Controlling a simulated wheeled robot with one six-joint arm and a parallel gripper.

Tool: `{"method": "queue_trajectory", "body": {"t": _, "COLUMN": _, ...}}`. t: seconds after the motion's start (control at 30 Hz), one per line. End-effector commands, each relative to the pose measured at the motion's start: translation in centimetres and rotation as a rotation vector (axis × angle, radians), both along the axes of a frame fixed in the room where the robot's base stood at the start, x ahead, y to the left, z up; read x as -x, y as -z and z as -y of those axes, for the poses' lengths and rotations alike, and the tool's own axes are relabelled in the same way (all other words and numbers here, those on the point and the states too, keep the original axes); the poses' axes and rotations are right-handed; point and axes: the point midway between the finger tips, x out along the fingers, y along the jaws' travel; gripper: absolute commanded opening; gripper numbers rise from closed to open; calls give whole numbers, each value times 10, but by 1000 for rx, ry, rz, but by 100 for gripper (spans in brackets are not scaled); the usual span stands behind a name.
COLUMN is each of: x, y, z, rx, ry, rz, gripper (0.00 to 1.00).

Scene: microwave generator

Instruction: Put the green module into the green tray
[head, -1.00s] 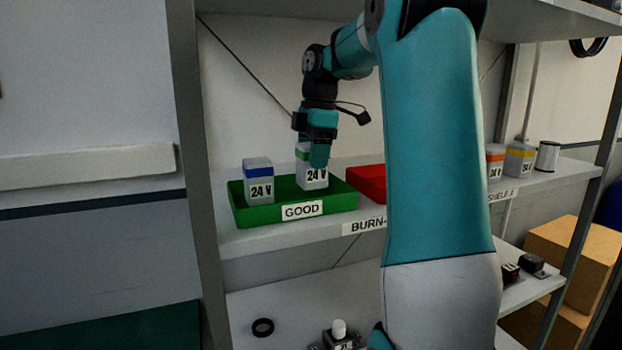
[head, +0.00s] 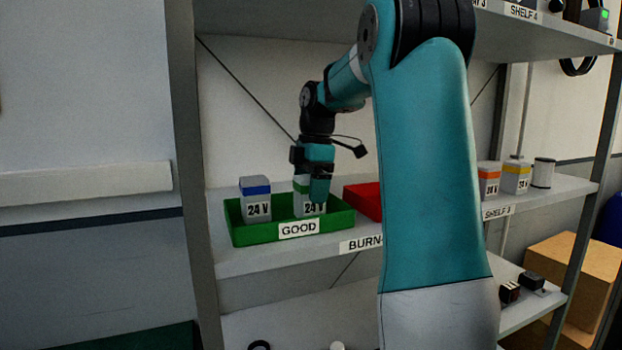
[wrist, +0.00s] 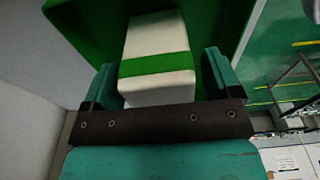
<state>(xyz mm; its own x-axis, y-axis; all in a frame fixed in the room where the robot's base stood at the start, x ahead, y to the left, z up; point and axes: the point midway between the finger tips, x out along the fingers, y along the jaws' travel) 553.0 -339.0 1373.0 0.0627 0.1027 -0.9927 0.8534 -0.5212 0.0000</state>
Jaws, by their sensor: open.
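The green module (head: 302,207) is a pale block with a green band and a "24 V" label. It stands upright in the right part of the green tray (head: 246,234), which carries a "GOOD" label. My gripper (head: 318,196) is over it from above, and a finger hides part of its front. In the wrist view the module (wrist: 158,42) lies between the two open fingers of my gripper (wrist: 162,82), with a narrow gap on each side. The module's base is hidden behind the tray's front wall in the head view.
A blue-banded module (head: 256,194) stands in the tray's left part. A red tray (head: 362,200) stands close on the right, partly behind my arm. Orange-banded (head: 488,182) and yellow-banded (head: 516,178) modules stand farther right. A shelf post (head: 190,160) rises left of the tray.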

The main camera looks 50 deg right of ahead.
Motion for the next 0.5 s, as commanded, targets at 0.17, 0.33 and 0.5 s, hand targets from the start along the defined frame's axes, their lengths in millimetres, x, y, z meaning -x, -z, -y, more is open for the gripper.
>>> {"method": "queue_trajectory", "body": {"t": 0.17, "x": 0, "y": -22, "z": 3, "rx": 1, "ry": 1, "rz": 3, "gripper": 84}}
{"method": "queue_trajectory", "body": {"t": 0.33, "x": 3, "y": -66, "z": 7, "rx": 1, "ry": 1, "rz": 2, "gripper": 84}}
{"method": "queue_trajectory", "body": {"t": 0.5, "x": 6, "y": -101, "z": 10, "rx": 1, "ry": 1, "rz": 0, "gripper": 84}}
